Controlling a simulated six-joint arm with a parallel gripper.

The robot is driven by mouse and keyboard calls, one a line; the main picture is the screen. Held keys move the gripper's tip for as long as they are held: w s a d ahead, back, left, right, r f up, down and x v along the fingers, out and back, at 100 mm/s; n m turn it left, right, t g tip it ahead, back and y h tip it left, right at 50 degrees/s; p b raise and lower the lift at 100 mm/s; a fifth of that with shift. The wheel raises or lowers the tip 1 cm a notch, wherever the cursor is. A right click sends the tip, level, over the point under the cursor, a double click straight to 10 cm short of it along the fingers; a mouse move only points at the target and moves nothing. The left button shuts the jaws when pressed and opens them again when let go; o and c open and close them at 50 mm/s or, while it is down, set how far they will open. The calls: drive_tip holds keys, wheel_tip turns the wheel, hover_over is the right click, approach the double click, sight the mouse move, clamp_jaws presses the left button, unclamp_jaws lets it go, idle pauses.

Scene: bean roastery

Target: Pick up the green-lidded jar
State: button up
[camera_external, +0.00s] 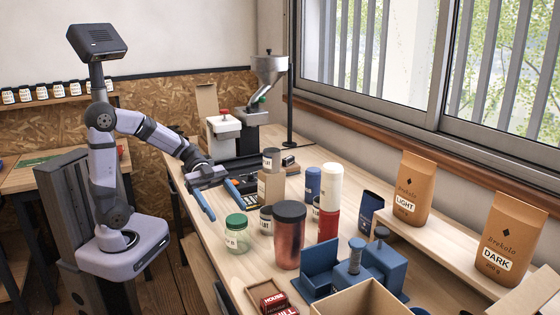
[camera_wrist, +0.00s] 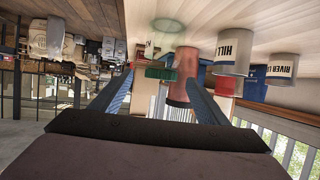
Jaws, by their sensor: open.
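The green-lidded jar (camera_external: 237,241) is clear glass with a green lid and stands upright near the left edge of the wooden table. In the upside-down wrist view, the green-lidded jar (camera_wrist: 160,72) shows ahead, between the tips of the blue fingers. My gripper (camera_external: 232,211) is open and empty, with its fingers spread on the far side of the jar and pointing toward it. In the wrist view, my gripper (camera_wrist: 158,74) has a wide gap between its fingers. I cannot tell whether either finger touches the jar.
A copper-red tumbler (camera_external: 288,240) with a dark lid stands close right of the jar. A small dark-lidded jar (camera_external: 266,221) stands just behind. A blue tamping stand (camera_external: 368,268), cardboard box (camera_external: 345,300) and red tins (camera_external: 268,298) are nearer the camera. Free table lies left of the jar.

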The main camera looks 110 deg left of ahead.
sight(232, 216)
drive_tip(key=shift+p+x, duration=0.95)
drive_tip(key=shift+x, duration=2.4)
drive_tip(key=shift+w+a+r, duration=0.1)
drive_tip(key=shift+a, duration=0.05)
drive_tip(key=c, duration=1.2)
